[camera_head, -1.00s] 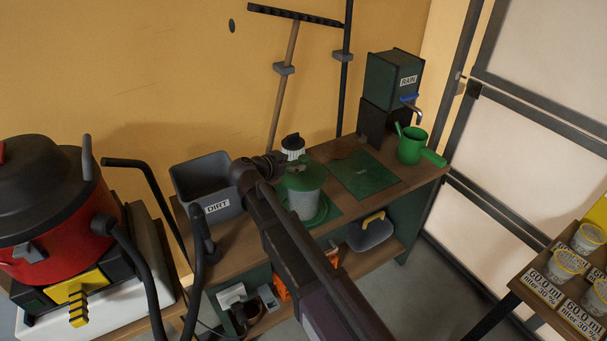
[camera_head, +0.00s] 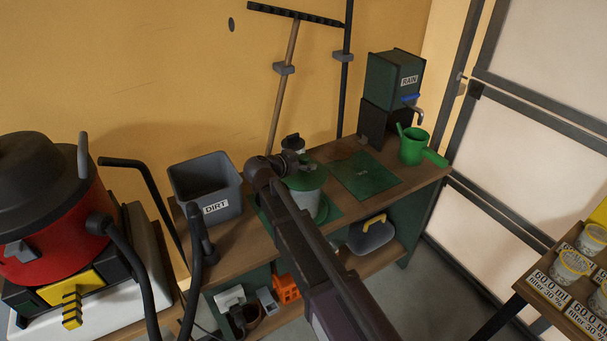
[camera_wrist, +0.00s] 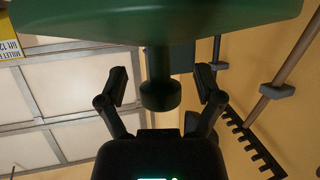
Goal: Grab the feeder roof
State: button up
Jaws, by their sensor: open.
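The feeder has a clear body (camera_head: 306,203) and a green roof (camera_head: 311,181), and stands on a green mat on the wooden bench. My arm hides part of it. In the wrist view the green roof (camera_wrist: 160,22) fills the top, with a dark stem and round knob (camera_wrist: 160,96) sticking out of it. My gripper (camera_wrist: 161,84) is open, with one finger on each side of the knob and visible gaps between. In the head view my gripper (camera_head: 297,163) is at the top of the feeder, and its fingers are hard to make out.
A grey DIRT bin (camera_head: 206,187) stands left of the feeder. A green mat (camera_head: 363,175), a green watering can (camera_head: 413,146) and a RAIN tank (camera_head: 394,82) are to the right. A red vacuum (camera_head: 45,220) is at far left. Labelled cups (camera_head: 571,266) stand at far right.

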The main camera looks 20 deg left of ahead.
aim_at(303, 157)
jog(key=shift+c, duration=0.3)
grip_shut()
jog(key=shift+r, duration=0.1)
dwell(0.4)
notch_tip(303, 157, up, 3)
jog(key=p, duration=0.3)
jog(key=shift+r, duration=0.1)
jog(key=shift+s+r+p, duration=0.1)
jog(key=shift+r+p, duration=0.2)
jog(key=shift+p, duration=0.25)
jog(key=s+a, duration=0.3)
jog(key=s, duration=0.4)
jog(key=s+a+r, duration=0.1)
jog(key=s+a, duration=0.2)
jog(key=s, duration=0.4)
jog(key=shift+s+p, duration=0.35)
jog(key=shift+p, duration=0.1)
